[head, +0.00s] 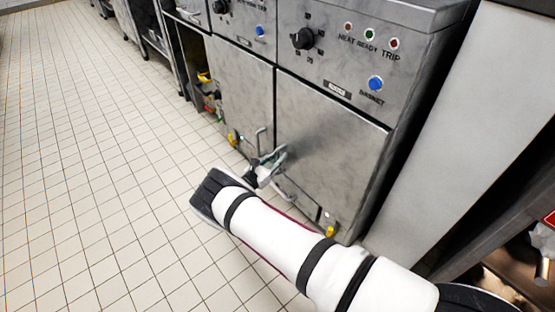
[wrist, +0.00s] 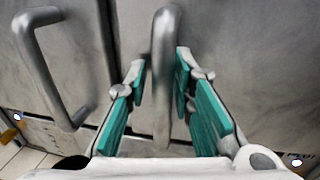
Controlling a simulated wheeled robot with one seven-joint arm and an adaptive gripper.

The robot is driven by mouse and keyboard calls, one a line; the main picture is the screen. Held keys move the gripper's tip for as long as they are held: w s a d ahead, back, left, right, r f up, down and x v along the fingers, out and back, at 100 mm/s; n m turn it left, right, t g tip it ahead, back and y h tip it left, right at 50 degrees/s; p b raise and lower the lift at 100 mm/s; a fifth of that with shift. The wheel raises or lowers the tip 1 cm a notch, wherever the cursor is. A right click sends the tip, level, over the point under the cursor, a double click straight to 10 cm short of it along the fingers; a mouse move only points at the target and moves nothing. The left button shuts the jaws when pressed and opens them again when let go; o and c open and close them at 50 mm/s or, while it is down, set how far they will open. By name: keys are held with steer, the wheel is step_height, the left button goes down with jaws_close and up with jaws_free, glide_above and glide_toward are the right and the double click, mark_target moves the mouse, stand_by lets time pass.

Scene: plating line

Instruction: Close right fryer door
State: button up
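The right fryer door (head: 335,135) is a grey metal panel under the control panel, and it looks nearly flush with the cabinet. I cannot tell whether a small gap remains. Its curved bar handle (wrist: 165,60) stands between the teal-padded fingers of my gripper (wrist: 160,82). The fingers are apart, one on each side of the bar. The bar is nearer the right finger, and a gap shows on the left. In the head view my gripper (head: 272,165) is low in front of the door's left edge and hides part of the handle.
The left fryer door (head: 238,90) looks shut; its handle (wrist: 48,70) is close to my gripper's left. An open cabinet (head: 205,85) with coloured valves is farther left. A pale panel (head: 465,120) stands to the right. The tiled floor (head: 90,150) at left is clear.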

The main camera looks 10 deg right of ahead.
steer(key=shift+s+a, duration=0.1)
steer(key=v, duration=1.1)
steer(key=shift+s+a, duration=0.2)
steer(key=shift+s, duration=0.1)
